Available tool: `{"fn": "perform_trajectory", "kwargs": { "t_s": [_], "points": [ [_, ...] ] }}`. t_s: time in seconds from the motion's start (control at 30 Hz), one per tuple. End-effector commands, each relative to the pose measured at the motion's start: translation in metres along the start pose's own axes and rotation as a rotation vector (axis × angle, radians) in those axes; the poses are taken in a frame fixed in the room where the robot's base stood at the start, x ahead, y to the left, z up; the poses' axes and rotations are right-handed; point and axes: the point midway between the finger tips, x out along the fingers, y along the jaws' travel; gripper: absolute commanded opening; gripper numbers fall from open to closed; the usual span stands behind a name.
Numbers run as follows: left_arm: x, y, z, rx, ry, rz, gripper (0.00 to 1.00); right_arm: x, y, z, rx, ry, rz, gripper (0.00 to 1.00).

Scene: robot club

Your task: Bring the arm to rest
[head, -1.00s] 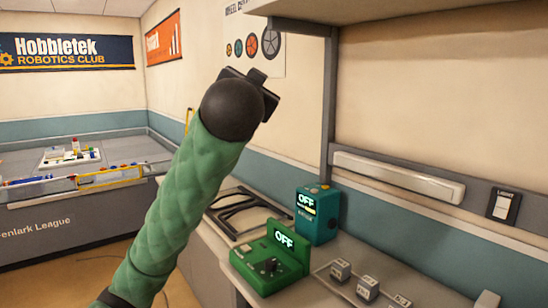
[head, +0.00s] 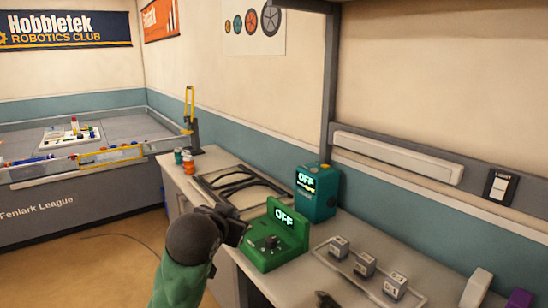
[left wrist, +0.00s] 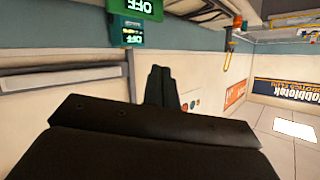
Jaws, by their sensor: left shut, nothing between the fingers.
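My left arm, in a green padded sleeve, comes up from the bottom of the head view.
A grey post (head: 329,100) and shelf stand above. A walled game table (head: 40,215) is at left.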

Motion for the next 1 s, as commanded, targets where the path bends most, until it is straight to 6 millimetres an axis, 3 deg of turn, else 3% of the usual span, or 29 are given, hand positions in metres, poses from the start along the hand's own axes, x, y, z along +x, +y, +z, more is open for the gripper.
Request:
{"fn": "perform_trajectory", "kwargs": {
  "t_s": [0.03,0.57,0.77,1.0],
  "points": [
    [0.001,0.003,0.019,-0.016,-0.029,0.009,0.0,-0.002,0.0,0.0,0.0,0.0,0.0,0.36],
    [-0.008,0.037,0.209,-0.151,-0.328,0.07,0.0,-0.009,-0.002,-0.002,-0.002,0.0,-0.002,0.36],
    [-0.024,0.058,0.282,-0.193,-0.456,0.095,0.0,-0.011,-0.003,-0.002,-0.002,-0.001,-0.002,0.36],
    [-0.057,0.089,0.366,-0.235,-0.611,0.13,0.0,-0.015,-0.003,-0.003,-0.003,-0.001,-0.002,0.36]
  ]
}}
